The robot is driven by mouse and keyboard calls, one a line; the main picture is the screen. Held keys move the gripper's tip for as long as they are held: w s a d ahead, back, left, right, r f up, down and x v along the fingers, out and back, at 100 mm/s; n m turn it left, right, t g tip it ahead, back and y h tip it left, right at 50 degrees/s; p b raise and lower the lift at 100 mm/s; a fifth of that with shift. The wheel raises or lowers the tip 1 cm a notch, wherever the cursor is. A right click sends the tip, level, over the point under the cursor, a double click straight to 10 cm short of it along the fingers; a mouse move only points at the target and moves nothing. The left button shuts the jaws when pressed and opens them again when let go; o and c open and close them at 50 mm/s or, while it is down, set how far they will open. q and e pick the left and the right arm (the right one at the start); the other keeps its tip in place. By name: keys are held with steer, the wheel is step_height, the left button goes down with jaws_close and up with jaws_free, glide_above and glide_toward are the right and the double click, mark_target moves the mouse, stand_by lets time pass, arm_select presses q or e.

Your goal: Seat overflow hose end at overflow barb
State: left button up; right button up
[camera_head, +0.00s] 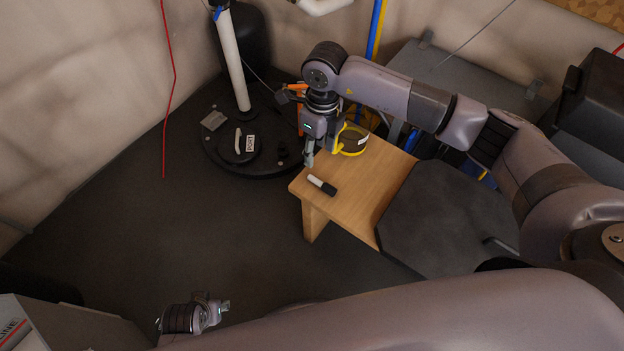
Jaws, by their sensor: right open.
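I cannot identify the overflow hose end or the overflow barb with certainty. A white pipe (230,62) with dark ends stands over a dark round base (268,165) at the back. A small white curved piece (238,141) lies on that base beside a white label (250,144). My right gripper (318,151) is open, pointing down over the back left of the wooden bench, with no held object visible. My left gripper (222,308) is low in the view, well apart from the base and bench; its fingers are too small to read.
The wooden bench (372,195) carries a black-and-white marker-like item (322,185) and a yellow-rimmed round roll (352,141) close to my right gripper. An orange item (299,92) is partly behind that gripper. Yellow and blue pipes (376,30) rise behind. Open dark floor (190,230) lies at left.

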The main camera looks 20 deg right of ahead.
steer(key=w+d, duration=0.1)
steer(key=d, duration=0.1)
steer(key=b, duration=0.2)
glide_above(321, 183)
steer(key=shift+h, duration=0.3)
step_height(321, 183, down, 11)
steer(key=shift+w+a+r, duration=0.1)
steer(key=shift+w+r, duration=0.05)
steer(key=shift+r, duration=0.05)
step_height(321, 183, down, 5)
steer(key=shift+f+b, duration=0.2)
steer(key=shift+b, duration=0.3)
steer(key=shift+f, duration=0.45)
arm_select(q)
step_height(321, 183, up, 10)
steer(key=shift+w+a, duration=0.15)
steer(key=shift+a, duration=0.05)
arm_select(e)
steer(key=shift+c, duration=0.4)
steer(key=c, duration=1)
